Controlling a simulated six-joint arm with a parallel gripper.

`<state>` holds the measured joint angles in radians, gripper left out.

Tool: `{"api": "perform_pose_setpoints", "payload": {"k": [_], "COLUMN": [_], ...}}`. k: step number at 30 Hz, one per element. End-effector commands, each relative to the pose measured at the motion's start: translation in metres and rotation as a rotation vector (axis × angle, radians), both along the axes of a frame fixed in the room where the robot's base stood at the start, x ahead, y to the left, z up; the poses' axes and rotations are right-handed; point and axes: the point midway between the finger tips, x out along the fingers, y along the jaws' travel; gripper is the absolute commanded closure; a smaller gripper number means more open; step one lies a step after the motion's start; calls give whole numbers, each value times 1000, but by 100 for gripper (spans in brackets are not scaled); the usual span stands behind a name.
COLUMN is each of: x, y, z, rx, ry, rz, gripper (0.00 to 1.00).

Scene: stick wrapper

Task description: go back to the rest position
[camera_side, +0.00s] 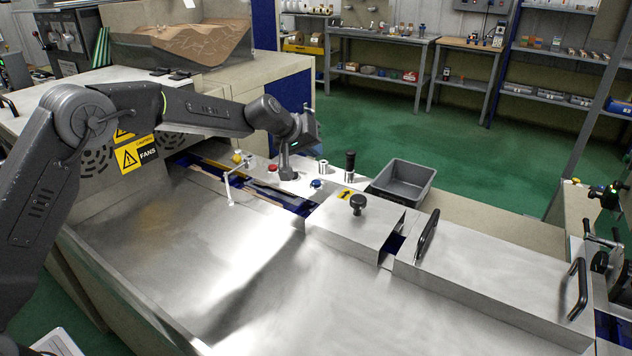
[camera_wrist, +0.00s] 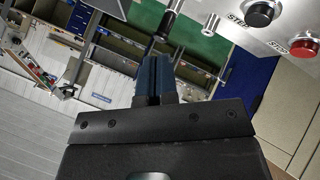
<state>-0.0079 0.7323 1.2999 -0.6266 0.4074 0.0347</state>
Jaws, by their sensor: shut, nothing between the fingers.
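My gripper (camera_side: 287,174) hangs at the end of my dark arm, above the back strip of the machine in the side view. In the wrist view its dark fingers (camera_wrist: 154,68) lie together with nothing between them. Near it in the side view are a red button (camera_side: 272,168) and a blue button (camera_side: 317,184). In the wrist view a red button (camera_wrist: 303,47) and a black button (camera_wrist: 263,14) sit at the upper right, apart from the fingers. The fingertips are small in the side view, so their exact height over the panel is unclear.
A grey bin (camera_side: 403,181) stands right of the gripper, past a black-topped post (camera_side: 350,161). A thin white bracket (camera_side: 229,184) rises left of it. Metal covers with a black knob (camera_side: 357,203) and a handle (camera_side: 427,236) lie in front. The broad steel top (camera_side: 190,240) is clear.

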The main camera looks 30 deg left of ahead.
Motion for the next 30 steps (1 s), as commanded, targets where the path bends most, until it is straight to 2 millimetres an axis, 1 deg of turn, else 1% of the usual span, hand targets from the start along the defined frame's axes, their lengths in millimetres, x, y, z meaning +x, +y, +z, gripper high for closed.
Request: {"api": "perform_pose_setpoints", "payload": {"k": [8, 11, 14, 15, 17, 18, 20, 21, 23, 24, 25, 26, 27, 29, 30], "x": [-1, -11, -35, -49, -73, -91, -117, -136, -164, -183, -198, -212, -232, -261, -281], "y": [0, -1, -3, -4, -5, -5, -6, -6, -5, -5, -4, -4, -3, -1, 1], "z": [1, 13, 37, 49, 66, 76, 89, 96, 106, 111, 114, 116, 119, 121, 120], "rx": [1, 12, 38, 52, 77, 96, 123, 141, 171, 190, 206, 220, 240, 271, 292], "ry": [0, 0, 6, 9, 18, 24, 36, 44, 54, 62, 68, 75, 82, 95, 104], "rz": [-2, -15, -46, -61, -88, -105, -131, -146, -169, -183, -194, -204, -216, -234, -245], "gripper": [100, 100, 100, 100, 100, 100, 100, 100, 100, 100, 100, 100, 100, 100, 100]}}
